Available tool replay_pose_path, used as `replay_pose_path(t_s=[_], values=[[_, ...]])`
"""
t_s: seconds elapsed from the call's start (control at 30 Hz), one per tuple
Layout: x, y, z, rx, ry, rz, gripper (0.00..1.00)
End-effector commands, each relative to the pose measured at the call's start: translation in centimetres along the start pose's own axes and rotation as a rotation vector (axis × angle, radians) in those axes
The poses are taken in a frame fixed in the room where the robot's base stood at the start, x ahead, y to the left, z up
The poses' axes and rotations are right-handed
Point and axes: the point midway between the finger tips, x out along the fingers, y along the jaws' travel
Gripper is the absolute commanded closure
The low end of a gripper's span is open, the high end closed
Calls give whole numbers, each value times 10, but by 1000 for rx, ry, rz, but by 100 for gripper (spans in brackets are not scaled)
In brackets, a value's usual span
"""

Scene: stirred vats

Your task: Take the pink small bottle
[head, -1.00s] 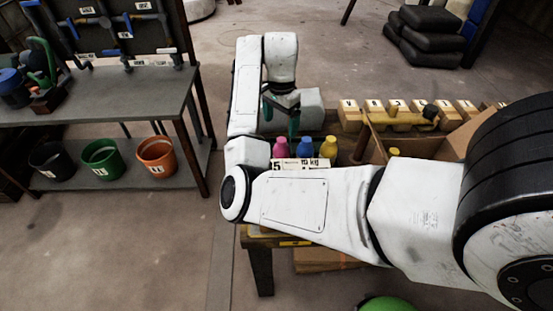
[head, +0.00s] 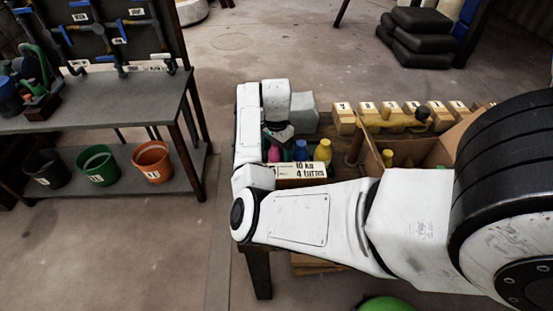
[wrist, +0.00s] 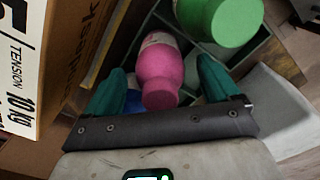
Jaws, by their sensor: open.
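The pink small bottle (wrist: 160,72) is in the wrist view, its capped end toward my palm, in a compartment of a dark divided crate (wrist: 262,52). It also shows in the head view (head: 274,154), below my gripper and partly hidden. My gripper (wrist: 162,84) is open, with one teal finger on each side of the pink bottle; whether they touch it I cannot tell. In the head view my gripper (head: 279,134) is just above the row of bottles. A blue bottle (head: 301,150) and a yellow bottle (head: 323,150) stand to its right.
A green bottle (wrist: 228,18) is close beyond the pink one. A labelled box (head: 300,170) stands in front of the bottles. A cardboard box (head: 420,152) and several wooden blocks (head: 389,109) lie to the right. A grey block (head: 304,112) is behind my gripper.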

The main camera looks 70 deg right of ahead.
Motion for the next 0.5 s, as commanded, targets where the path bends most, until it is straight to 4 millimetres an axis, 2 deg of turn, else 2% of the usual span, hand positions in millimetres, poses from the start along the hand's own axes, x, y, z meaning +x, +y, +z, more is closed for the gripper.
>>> replay_pose_path(t_s=[0.13,0.5], values=[[0,0,0,0,0,0,11],[0,0,0,0,0,1,47]])
